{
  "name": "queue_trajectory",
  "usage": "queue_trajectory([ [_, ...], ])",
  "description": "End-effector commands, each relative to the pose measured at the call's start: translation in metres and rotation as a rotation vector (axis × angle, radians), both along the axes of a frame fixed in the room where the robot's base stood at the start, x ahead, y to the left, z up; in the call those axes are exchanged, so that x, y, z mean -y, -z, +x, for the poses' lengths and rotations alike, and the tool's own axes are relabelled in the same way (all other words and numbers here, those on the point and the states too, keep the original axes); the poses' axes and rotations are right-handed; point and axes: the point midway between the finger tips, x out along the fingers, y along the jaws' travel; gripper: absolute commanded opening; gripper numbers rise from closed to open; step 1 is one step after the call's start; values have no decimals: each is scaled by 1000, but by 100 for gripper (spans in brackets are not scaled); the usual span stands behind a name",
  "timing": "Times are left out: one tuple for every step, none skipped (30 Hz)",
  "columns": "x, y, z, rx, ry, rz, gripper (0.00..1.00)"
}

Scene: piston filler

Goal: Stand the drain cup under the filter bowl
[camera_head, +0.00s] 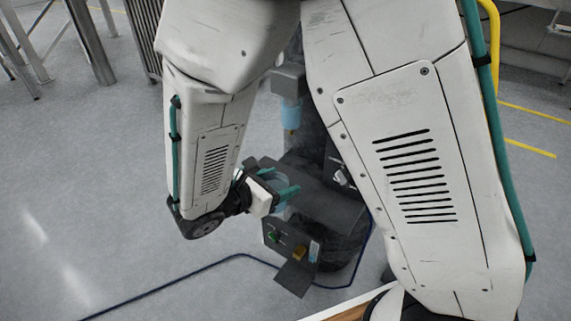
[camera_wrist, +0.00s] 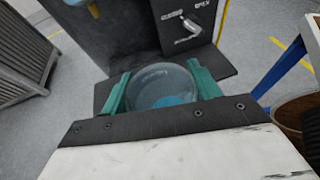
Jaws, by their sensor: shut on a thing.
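My gripper (camera_head: 279,182) is shut on the drain cup (camera_wrist: 162,84), a clear, bluish round cup held between the two green fingers. In the wrist view the cup is in front of the machine, over or near its dark shelf; I cannot tell whether it touches the shelf. In the head view only a little of the cup (camera_head: 273,180) shows. The filter bowl (camera_head: 291,113), blue with a yellowish lower tip, hangs on the dark machine above and beyond my gripper. In the wrist view the filter bowl (camera_wrist: 92,8) is cut off at the top, left of the cup.
The dark machine (camera_head: 320,195) has a silver lever (camera_wrist: 190,26) right of the bowl. A control box (camera_head: 293,250) with a green knob is below my gripper. A blue hose (camera_head: 180,278) crosses the floor. A table with a blue leg (camera_wrist: 277,68) stands right.

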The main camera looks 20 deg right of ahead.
Motion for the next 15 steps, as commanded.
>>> queue_trajectory([
  [8, 1, 8, 0, 11, 0, 34],
  [13, 2, 13, 1, 12, 0, 34],
  [20, 3, 22, 1, 14, 1, 34],
  [26, 4, 29, 1, 17, 1, 34],
  [31, 4, 36, 0, 17, 0, 34],
  [38, 6, 45, 0, 18, 0, 34],
  [43, 6, 52, -1, 18, 1, 34],
  [48, 7, 59, 0, 18, 1, 34],
  [54, 8, 68, 1, 19, 2, 34],
  [58, 9, 74, 1, 17, 0, 34],
  [63, 10, 80, 0, 17, 0, 34],
  [67, 10, 88, 1, 15, 0, 34],
  [71, 11, 93, 0, 15, 1, 34],
  [74, 12, 97, 0, 14, 1, 34],
  [77, 12, 103, 0, 12, 1, 34],
])
